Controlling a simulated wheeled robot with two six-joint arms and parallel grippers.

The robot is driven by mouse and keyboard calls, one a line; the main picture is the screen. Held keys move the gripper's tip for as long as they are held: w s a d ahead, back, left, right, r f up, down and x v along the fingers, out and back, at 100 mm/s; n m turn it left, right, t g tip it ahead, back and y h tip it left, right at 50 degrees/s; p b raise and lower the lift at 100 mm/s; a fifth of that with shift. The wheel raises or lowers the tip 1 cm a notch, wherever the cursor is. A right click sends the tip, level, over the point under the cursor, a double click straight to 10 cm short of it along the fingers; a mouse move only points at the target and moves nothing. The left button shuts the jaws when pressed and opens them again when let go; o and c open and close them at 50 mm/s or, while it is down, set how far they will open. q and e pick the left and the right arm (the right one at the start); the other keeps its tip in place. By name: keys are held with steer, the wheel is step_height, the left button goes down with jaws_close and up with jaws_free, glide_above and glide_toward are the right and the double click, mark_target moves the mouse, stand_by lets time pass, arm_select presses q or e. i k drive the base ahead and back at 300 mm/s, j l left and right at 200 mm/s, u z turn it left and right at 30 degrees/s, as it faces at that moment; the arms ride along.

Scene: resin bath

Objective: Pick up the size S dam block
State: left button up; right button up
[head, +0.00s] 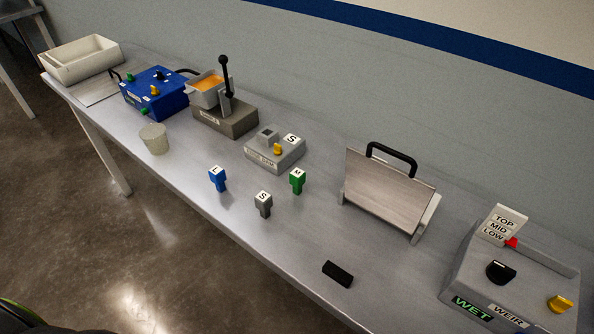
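The size S dam block (263,205) is a small grey block with a white top marked S. It stands upright on the bench near its front edge. A blue block (218,179) marked L stands to its left, and a green block (298,181) marked M stands behind it to the right. Neither of my grippers shows in the head view, so nothing is seen touching the S block.
The grey bench (180,180) is clear around the blocks. Behind them is a grey box (275,150) with an S label. A black bar (338,274) lies front right. A handled metal plate (388,190) and control box (510,285) stand right; a cup (154,139) stands left.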

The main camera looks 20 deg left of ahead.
mark_target(262, 202)
steer(key=k+l, duration=0.1)
steer(key=l, duration=0.3)
steer(key=k+l, duration=0.1)
steer(key=l, duration=0.25)
steer(key=l+u, duration=0.1)
steer(key=l, duration=0.3)
steer(key=k+l, duration=0.15)
steer(key=l, duration=0.25)
steer(key=k+l, duration=0.1)
steer(key=l, duration=0.25)
steer(key=k+l+u, duration=0.1)
steer(key=l, duration=0.3)
